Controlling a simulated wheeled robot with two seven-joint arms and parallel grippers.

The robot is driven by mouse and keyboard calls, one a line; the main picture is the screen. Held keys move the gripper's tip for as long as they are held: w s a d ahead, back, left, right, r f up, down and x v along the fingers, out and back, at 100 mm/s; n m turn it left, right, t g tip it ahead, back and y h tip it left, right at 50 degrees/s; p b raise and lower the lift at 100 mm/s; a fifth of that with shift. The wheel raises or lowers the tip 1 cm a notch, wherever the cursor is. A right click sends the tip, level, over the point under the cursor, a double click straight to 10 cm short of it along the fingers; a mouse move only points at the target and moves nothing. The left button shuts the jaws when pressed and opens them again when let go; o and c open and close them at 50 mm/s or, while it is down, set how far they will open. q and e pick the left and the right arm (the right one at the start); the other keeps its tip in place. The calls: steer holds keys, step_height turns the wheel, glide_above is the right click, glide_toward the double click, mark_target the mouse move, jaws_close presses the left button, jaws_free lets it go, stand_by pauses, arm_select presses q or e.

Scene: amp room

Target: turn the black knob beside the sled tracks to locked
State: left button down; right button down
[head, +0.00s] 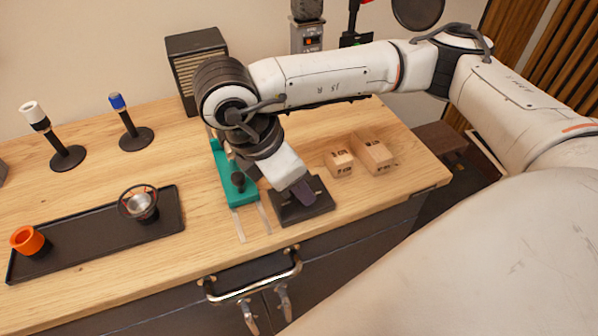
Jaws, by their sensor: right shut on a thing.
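My right gripper (303,192) points down at the dark base (288,214) beside the sled tracks (240,226). It is shut on the black knob on that base, and its fingers and wrist hide the knob, so I cannot tell its angle. The teal sled (222,160) sits on the tracks just left of the base, with a black knob-topped post (238,180) on it. My wrist covers part of the sled. My left gripper is not in view.
Wooden blocks (374,154) stand right of the base. A black tray (100,240) with an orange cup (27,240) and a metal cup (140,205) lies left. Two stands (133,128) and a speaker (190,62) are behind. The counter's front edge is close.

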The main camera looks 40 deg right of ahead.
stand_by(0.5)
steer(key=c, duration=1.6)
jaws_free()
